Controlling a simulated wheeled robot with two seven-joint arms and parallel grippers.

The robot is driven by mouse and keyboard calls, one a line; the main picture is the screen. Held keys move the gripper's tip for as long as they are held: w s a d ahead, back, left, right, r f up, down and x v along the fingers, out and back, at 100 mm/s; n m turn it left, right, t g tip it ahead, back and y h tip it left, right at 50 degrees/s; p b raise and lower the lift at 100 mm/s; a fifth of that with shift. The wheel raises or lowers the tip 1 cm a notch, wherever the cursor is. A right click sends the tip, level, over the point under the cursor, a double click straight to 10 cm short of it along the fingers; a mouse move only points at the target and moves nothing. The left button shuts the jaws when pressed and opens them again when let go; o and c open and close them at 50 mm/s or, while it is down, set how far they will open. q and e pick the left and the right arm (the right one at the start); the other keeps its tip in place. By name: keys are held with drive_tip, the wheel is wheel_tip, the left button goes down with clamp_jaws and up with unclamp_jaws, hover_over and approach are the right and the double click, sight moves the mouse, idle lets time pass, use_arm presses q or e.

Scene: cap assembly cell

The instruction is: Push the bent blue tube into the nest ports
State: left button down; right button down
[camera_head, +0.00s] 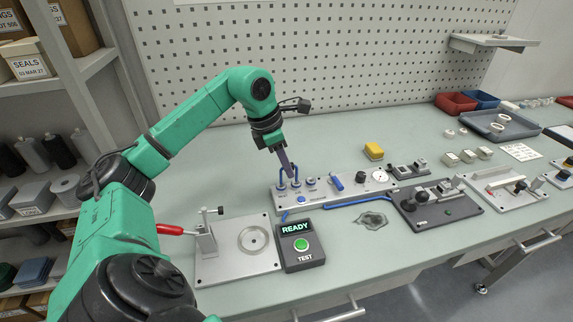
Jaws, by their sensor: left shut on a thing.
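The bent blue tube (281,179) shows as thin blue legs just under my left gripper (288,170), above the left end of a long grey nest block (320,197). My left gripper points down and is shut on the tube; its fingers hide part of it. The tube's lower ends are at or very close to the ports at the block's left end. At this size I cannot tell whether they are inside the ports or how deep. My right gripper is out of view.
A READY/TEST box (301,246) and a clamp plate (238,250) stand in front of the block. Dark and light fixtures stand right.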

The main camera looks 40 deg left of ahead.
use_arm(q)
drive_tip(key=shift+f+b, duration=0.75)
drive_tip(key=shift+f, duration=0.2)
idle(0.4)
drive_tip(key=c, duration=0.7)
unclamp_jaws()
drive_tip(key=shift+c, duration=0.2)
drive_tip(key=shift+r, duration=0.1)
drive_tip(key=p+v, duration=0.3)
drive_tip(key=v, duration=1.1)
drive_tip(key=shift+r+p, duration=0.2)
drive_tip(key=shift+p, duration=0.1)
